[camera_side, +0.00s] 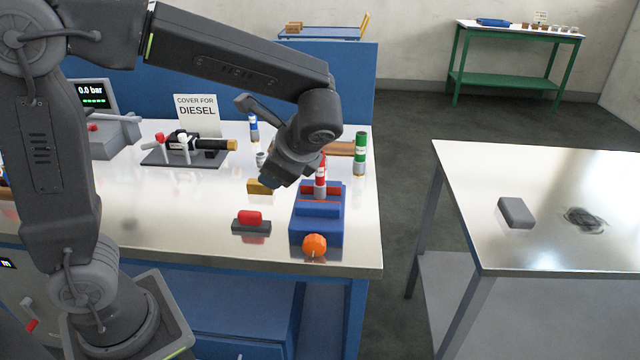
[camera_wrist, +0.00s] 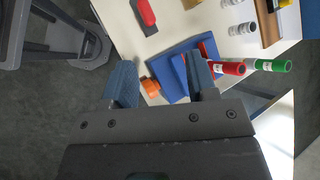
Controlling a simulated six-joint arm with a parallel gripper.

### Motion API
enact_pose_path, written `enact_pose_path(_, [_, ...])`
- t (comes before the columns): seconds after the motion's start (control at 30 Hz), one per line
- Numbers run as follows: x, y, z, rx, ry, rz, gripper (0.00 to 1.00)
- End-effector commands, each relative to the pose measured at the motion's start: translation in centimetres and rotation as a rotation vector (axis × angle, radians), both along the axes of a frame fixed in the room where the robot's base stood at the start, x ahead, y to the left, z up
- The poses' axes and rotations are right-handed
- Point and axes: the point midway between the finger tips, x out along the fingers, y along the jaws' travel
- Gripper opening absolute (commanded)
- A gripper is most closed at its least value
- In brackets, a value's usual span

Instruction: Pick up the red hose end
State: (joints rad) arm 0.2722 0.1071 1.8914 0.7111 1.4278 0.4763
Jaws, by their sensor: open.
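The red hose end (camera_side: 321,181) is a red cylinder with a white label, standing upright at the blue clamp block (camera_side: 316,228) with an orange knob. In the wrist view the red hose end (camera_wrist: 226,68) lies just right of my right finger, outside the gap between the fingers. My gripper (camera_wrist: 160,82) is open, with two blue fingers apart and nothing between them. In the side view my gripper (camera_side: 272,180) hangs to the left of the red hose end, tilted downward. Its fingers are mostly hidden there, and I cannot tell whether it touches the block.
A green-banded cylinder (camera_side: 360,152) stands behind and right of the red one. A red-topped dark block (camera_side: 250,221) and a yellow block (camera_side: 260,187) lie to the left. A black fitting (camera_side: 190,148) stands further back. The bench's front is clear.

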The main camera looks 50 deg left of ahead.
Motion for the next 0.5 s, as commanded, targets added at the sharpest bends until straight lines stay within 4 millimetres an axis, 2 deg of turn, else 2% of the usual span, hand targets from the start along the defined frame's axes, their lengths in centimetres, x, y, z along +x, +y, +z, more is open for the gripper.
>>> enact_pose_path(0.1, [3.5,-0.8,-1.4,0.191,0.149,-0.118,0.53])
enact_pose_path(0.3, [8.6,-3.1,-3.8,0.513,0.361,-0.270,0.53])
enact_pose_path(0.5, [11.6,-5.8,-6.1,0.755,0.489,-0.343,0.53])
